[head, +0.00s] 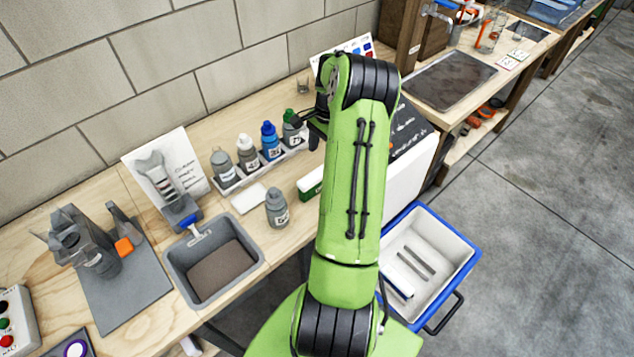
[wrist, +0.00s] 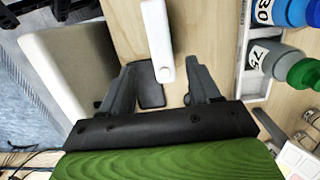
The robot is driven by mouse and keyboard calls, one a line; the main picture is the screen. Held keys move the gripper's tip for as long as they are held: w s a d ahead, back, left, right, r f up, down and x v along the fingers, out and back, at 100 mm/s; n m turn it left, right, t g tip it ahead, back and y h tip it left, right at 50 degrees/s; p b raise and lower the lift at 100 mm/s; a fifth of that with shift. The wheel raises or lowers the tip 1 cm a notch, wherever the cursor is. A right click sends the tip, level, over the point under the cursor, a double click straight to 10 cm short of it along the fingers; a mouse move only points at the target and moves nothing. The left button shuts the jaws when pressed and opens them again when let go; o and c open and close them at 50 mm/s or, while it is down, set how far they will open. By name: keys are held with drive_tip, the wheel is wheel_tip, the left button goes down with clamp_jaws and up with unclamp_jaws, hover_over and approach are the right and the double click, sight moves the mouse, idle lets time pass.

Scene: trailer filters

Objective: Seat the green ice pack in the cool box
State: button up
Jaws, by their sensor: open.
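The green ice pack (head: 311,184) stands on the bench in front of the bottle rack, partly hidden by my arm in the head view. In the wrist view, a pale, round-ended block (wrist: 157,40), apparently its top, lies between and beyond my fingertips. My gripper (wrist: 161,72) is open, with one finger on each side of the block's line; I see no contact. In the head view my gripper (head: 311,127) is mostly hidden behind my arm. The cool box (head: 462,257), white inside with a blue rim, stands open below the bench at right. It holds a white block and dark slots.
Several numbered bottles stand in a white rack (head: 228,184) close to the pack; the rack is at right in the wrist view (wrist: 243,75). A lone grey bottle (head: 277,208), a white slab (head: 248,198) and a grey bin (head: 176,272) are at left. A white panel (head: 408,172) stands at the bench end.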

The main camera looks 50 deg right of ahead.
sight(317, 172)
drive_tip(key=f, duration=0.3)
drive_tip(key=a+f, duration=0.1)
drive_tip(key=f, duration=0.5)
drive_tip(key=shift+w+a+f, duration=0.15)
drive_tip(key=shift+w+a, duration=0.1)
clamp_jaws()
